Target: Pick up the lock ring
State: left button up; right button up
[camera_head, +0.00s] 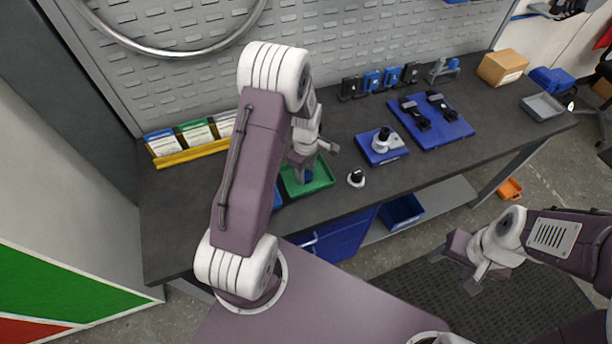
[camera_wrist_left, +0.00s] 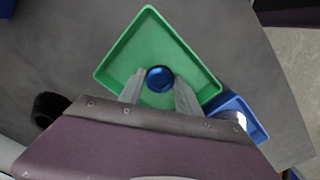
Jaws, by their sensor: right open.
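A round blue ring, which I take to be the lock ring (camera_wrist_left: 159,79), is in the green tray (camera_wrist_left: 125,55). In the left wrist view it shows between the fingertips of my left gripper (camera_wrist_left: 160,82). The fingers reach down into the tray, one on each side of the ring. I cannot tell whether they press on it or stand slightly clear. In the head view the left gripper (camera_head: 305,178) points down over the green tray (camera_head: 326,178), largely covering the ring. My right gripper (camera_head: 475,268) is open and empty, off the bench at the lower right.
A blue tray (camera_wrist_left: 246,118) adjoins the green one. Further right are a blue plate with a white fitting (camera_head: 381,147) and a blue mat with black parts (camera_head: 455,130). A yellow-edged card rack (camera_head: 190,155) stands behind.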

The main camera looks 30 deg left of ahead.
pick_arm(q)
grip_shut()
jog(key=shift+r, duration=0.15)
